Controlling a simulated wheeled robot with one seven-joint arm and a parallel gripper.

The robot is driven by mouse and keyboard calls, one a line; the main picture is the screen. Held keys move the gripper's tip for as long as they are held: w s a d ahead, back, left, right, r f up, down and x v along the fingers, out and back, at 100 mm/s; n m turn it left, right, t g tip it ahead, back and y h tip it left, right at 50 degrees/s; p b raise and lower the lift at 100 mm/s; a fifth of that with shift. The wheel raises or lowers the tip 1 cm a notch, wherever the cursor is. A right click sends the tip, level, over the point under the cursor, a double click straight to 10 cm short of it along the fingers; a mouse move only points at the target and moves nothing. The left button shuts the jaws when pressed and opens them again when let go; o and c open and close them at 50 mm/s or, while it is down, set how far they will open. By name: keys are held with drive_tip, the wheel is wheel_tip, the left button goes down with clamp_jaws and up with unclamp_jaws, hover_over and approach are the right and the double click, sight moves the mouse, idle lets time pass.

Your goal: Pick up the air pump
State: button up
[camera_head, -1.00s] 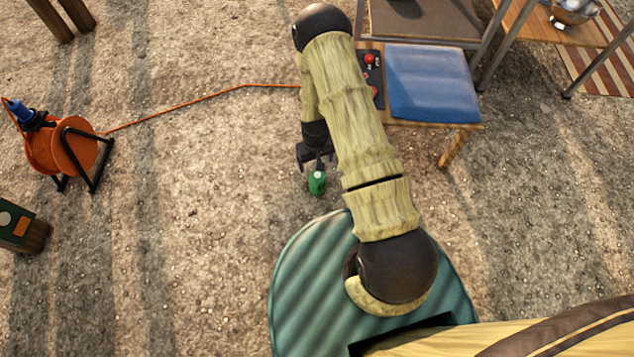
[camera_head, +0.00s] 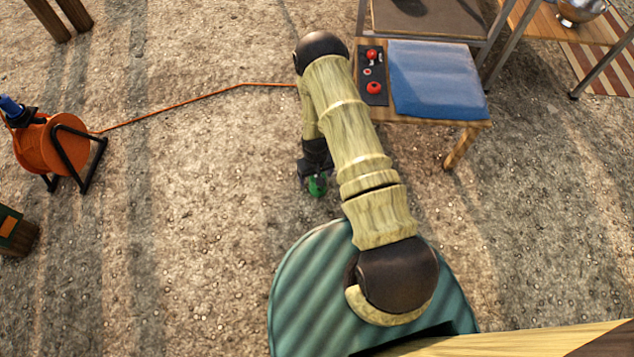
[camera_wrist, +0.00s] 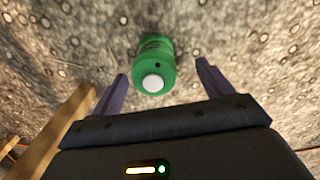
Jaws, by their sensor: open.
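The air pump appears to be the small green cylinder (camera_head: 317,187) with a pale round end, over the gravel below my arm in the head view. My gripper (camera_head: 314,173) is right at it and partly covers it there. In the wrist view the green pump (camera_wrist: 155,50) shows its white round cap toward me. My open gripper (camera_wrist: 162,74) has one dark finger on each side of it, with a visible gap to both. The pump appears a little beyond the fingertips, and nothing is held. What the pump rests on is hidden.
An orange cable reel (camera_head: 50,145) stands at the left, its cable running across the gravel. A wooden bench with a blue cushion (camera_head: 435,80) and a black panel with red knobs (camera_head: 373,75) stands at upper right. A wooden bar (camera_wrist: 60,130) shows at left in the wrist view.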

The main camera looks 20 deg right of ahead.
sight(316, 191)
drive_tip(key=shift+w+d+f+b, duration=0.1)
drive_tip(key=shift+d+f+b, duration=0.05)
drive_tip(key=shift+f+b, duration=0.7)
drive_tip(key=shift+w+d+f+b, duration=0.15)
drive_tip(key=shift+f+b, duration=0.45)
drive_tip(key=shift+f, duration=0.3)
drive_tip(key=shift+w+d+f+b, duration=0.1)
drive_tip(key=shift+f+b, duration=0.65)
drive_tip(key=shift+f, duration=0.15)
drive_tip(key=shift+r, duration=0.1)
drive_tip(key=c, duration=1.3)
